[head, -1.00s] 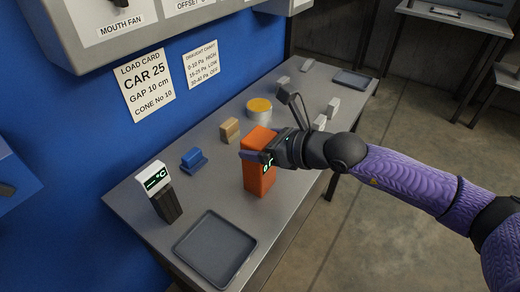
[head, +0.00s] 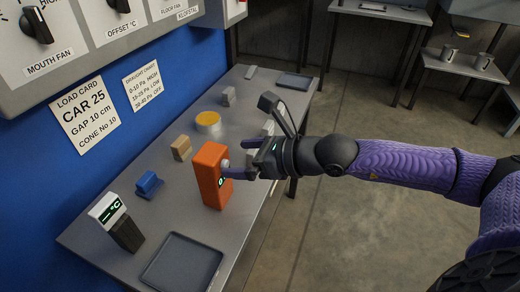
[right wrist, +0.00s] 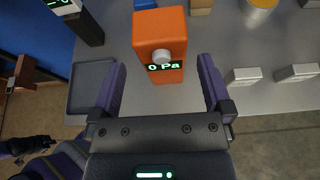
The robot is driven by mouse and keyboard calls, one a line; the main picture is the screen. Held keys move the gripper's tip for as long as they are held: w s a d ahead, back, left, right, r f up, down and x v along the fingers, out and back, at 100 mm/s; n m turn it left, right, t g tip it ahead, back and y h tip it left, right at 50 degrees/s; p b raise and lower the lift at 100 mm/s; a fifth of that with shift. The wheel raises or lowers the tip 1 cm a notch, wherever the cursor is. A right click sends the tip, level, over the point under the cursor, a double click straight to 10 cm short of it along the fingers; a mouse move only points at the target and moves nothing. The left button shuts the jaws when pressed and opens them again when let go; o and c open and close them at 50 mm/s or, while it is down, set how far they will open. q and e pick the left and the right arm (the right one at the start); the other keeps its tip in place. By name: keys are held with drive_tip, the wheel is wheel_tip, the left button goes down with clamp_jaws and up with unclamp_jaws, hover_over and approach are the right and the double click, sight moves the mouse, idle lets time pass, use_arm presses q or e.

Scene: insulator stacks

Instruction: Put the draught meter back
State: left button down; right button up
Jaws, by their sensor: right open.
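The draught meter is an orange upright box (head: 211,177) standing on the grey bench, with a light round knob and a green display. In the right wrist view the meter (right wrist: 160,27) reads "0 Pa". My right gripper (head: 236,158) is open at the meter's knob side. In the right wrist view its two purple fingers (right wrist: 162,63) point toward the meter, with a clear gap on each side. It holds nothing. A dark shape at the lower left of the right wrist view looks like my left gripper (right wrist: 32,145); its jaws cannot be made out.
On the bench (head: 160,215) stand a °C meter (head: 117,222), a blue block (head: 148,184), a tan block (head: 181,149) and a yellow-topped tin (head: 208,123). An empty grey tray (head: 182,263) lies at the near end. Pale blocks stand behind my right gripper.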

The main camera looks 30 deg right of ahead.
use_arm(q)
drive_tip(key=shift+w+d+r+p, duration=0.15)
drive_tip(key=shift+w+r+p, duration=0.35)
drive_tip(key=shift+r, duration=0.15)
use_arm(e)
drive_tip(key=v, duration=0.4)
drive_tip(key=shift+s+d+r, duration=0.1)
drive_tip(key=shift+s+r, duration=0.05)
drive_tip(key=shift+s, duration=0.1)
use_arm(q)
drive_tip(key=shift+w, duration=0.2)
